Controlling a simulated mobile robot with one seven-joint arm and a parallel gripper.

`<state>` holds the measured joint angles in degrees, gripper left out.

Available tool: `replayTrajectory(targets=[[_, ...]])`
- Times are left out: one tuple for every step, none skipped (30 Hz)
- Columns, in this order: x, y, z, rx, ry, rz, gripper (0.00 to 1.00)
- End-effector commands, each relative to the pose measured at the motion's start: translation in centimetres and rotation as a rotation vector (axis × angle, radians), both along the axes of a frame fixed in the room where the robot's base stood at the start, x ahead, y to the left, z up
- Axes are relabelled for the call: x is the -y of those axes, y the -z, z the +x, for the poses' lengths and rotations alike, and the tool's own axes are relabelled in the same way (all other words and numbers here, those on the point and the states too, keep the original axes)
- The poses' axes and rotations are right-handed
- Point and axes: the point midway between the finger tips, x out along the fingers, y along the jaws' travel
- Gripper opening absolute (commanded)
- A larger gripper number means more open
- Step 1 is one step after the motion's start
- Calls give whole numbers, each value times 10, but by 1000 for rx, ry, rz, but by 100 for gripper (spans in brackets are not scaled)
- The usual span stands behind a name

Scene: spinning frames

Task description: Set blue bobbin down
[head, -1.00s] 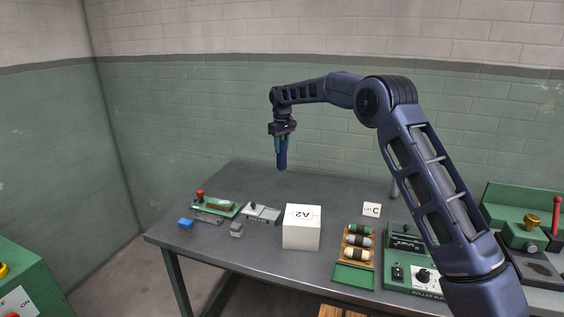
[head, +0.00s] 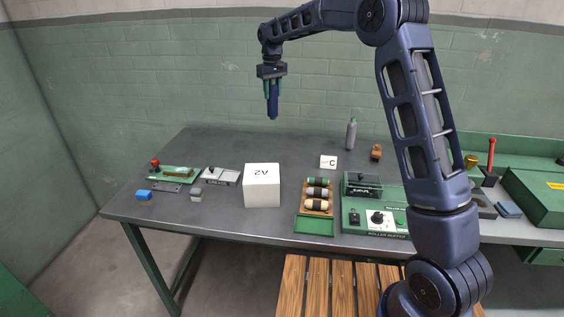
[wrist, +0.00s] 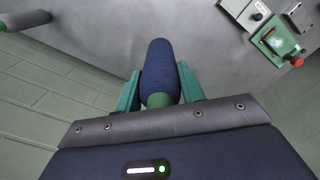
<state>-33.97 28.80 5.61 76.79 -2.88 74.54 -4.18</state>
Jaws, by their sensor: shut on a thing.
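The blue bobbin (head: 272,104) hangs upright below my gripper (head: 272,84), high above the back of the grey table (head: 230,145). In the wrist view the bobbin (wrist: 160,72) is dark blue with a green end. The green fingers of my gripper (wrist: 158,92) are shut on that end, one on each side. Clear space shows between the bobbin and the table top.
A white block marked A2 (head: 262,188) stands mid-table. To its right are a rack of bobbins (head: 318,212), a card marked C (head: 328,162), and a green roller machine (head: 375,218). The back left table is clear.

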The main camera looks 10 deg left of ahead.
Motion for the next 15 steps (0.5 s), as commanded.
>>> replayTrajectory(targets=[[14,-1,-2,0,25,0,14],[19,0,-3,1,38,-1,14],[26,1,-4,1,53,-1,14],[31,1,-5,0,62,-1,14],[35,1,-6,1,71,-1,14],[39,1,-7,1,79,-1,14],[41,2,-7,1,84,-2,14],[42,4,-8,1,88,-2,14],[44,7,-8,1,91,-2,14],[44,10,-8,1,93,-2,14],[45,14,-8,0,94,-3,14],[45,21,-9,-2,94,-3,14],[45,26,-9,-1,94,-3,14],[45,32,-9,-1,94,-3,14],[45,41,-9,-2,93,-3,14]])
